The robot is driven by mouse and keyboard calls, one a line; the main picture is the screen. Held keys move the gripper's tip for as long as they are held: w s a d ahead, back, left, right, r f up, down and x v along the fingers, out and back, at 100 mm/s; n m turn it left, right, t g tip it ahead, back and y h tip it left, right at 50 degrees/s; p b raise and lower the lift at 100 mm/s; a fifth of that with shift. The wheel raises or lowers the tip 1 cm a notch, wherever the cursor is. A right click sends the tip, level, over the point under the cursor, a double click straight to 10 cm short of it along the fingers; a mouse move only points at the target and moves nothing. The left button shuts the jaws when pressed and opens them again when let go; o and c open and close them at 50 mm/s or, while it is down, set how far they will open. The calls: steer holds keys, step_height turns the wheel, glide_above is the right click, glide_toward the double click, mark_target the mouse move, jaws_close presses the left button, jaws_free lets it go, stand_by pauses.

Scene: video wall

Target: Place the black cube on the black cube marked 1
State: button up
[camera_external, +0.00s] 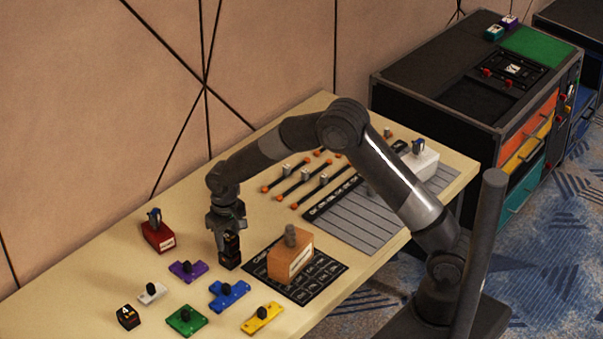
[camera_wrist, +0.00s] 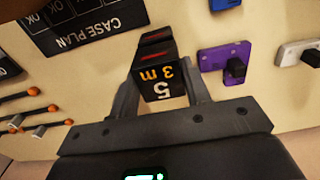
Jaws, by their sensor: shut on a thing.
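My gripper (camera_external: 229,226) points down over the table, left of the orange-brown box. It is shut on a black cube (camera_wrist: 160,86) marked with a white 5 and orange "3 m", between the fingers in the wrist view. Beyond it shows a second black block face (camera_wrist: 154,48) with red lines. In the external view the black shape (camera_external: 230,252) under my gripper looks like two cubes, one above the other. I cannot tell if they touch, and no mark 1 is readable there. Another black cube (camera_external: 128,317) with a pale mark, perhaps 4, lies at the table's front left.
An orange-brown box (camera_external: 288,262) with a grey knob stands on the black case-plan mat (camera_external: 325,280), close right of my gripper. A red box (camera_external: 158,237), purple piece (camera_external: 187,271), blue piece (camera_external: 229,296), white, green and yellow pieces surround it. Rods and a grey panel lie farther back.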

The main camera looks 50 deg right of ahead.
mark_target(228, 236)
steer(key=shift+f, duration=0.4)
steer(key=shift+f, duration=0.15)
steer(key=o, duration=1)
step_height(228, 236, up, 12)
steer(key=shift+r, duration=0.25)
